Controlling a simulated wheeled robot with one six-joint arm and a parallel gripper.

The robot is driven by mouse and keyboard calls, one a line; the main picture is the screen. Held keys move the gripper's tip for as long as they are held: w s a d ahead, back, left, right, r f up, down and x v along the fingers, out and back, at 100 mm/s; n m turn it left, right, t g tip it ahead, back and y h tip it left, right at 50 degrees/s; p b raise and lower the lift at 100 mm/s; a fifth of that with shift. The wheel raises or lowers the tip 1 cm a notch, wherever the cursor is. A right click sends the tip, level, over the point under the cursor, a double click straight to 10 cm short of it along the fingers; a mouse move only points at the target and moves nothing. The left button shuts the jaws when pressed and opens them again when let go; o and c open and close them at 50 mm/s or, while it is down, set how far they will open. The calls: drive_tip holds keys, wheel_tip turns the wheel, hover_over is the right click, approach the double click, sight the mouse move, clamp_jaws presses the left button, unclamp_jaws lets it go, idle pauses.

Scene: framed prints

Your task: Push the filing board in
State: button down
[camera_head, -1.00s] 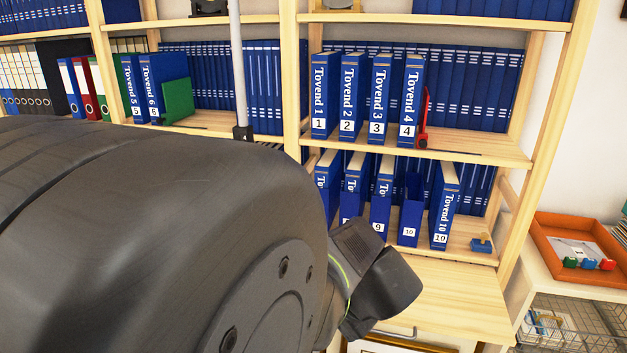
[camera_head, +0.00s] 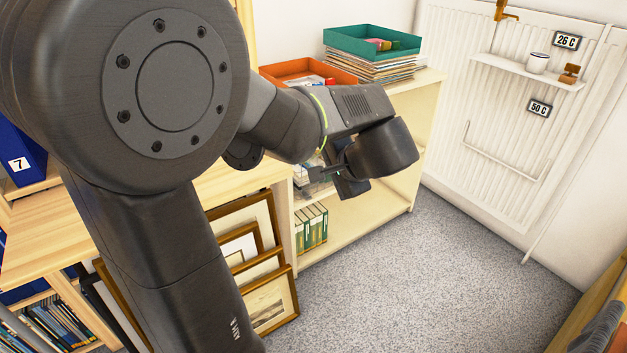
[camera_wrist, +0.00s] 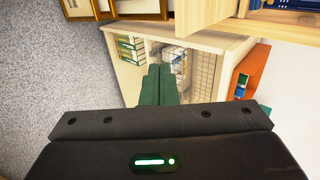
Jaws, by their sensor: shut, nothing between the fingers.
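A pale wooden board (camera_head: 60,225) juts out below the blue binder marked 7 in the head view, mostly behind my arm. It looks like the filing board, but I cannot tell for sure or see how far out it is. My gripper (camera_head: 312,183) is in front of the low pale shelf unit, right of the board and apart from it. In the wrist view its two dark green fingers (camera_wrist: 159,84) are together with nothing between them. A pale wooden edge (camera_wrist: 206,14) shows at the top there.
Framed prints (camera_head: 268,297) lean below the board. The low shelf unit (camera_head: 345,228) carries an orange tray (camera_head: 300,70) and a teal tray (camera_head: 372,42). A radiator (camera_head: 530,130) stands at the right. The grey carpet (camera_head: 430,290) is clear in front.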

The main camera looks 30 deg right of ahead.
sight(291, 175)
drive_tip(key=w+r+b+x, duration=0.2)
drive_tip(key=b+x, duration=0.1)
drive_tip(key=x, duration=0.9)
drive_tip(key=shift+w+f, duration=0.2)
drive_tip(key=shift+w+a, duration=0.1)
drive_tip(key=shift+w+r, duration=0.1)
drive_tip(key=shift+w, duration=0.1)
drive_tip(key=w+p, duration=0.3)
drive_tip(key=w, duration=0.6)
drive_tip(key=w+p, duration=0.4)
drive_tip(key=w, duration=0.5)
drive_tip(key=w+a+p, duration=0.1)
drive_tip(key=w+p, duration=0.2)
drive_tip(key=w, duration=0.6)
drive_tip(key=shift+w, duration=0.35)
drive_tip(key=shift+w+r+p, duration=0.1)
drive_tip(key=shift+w+p, duration=0.05)
drive_tip(key=shift+p, duration=0.15)
drive_tip(key=shift+r, duration=0.1)
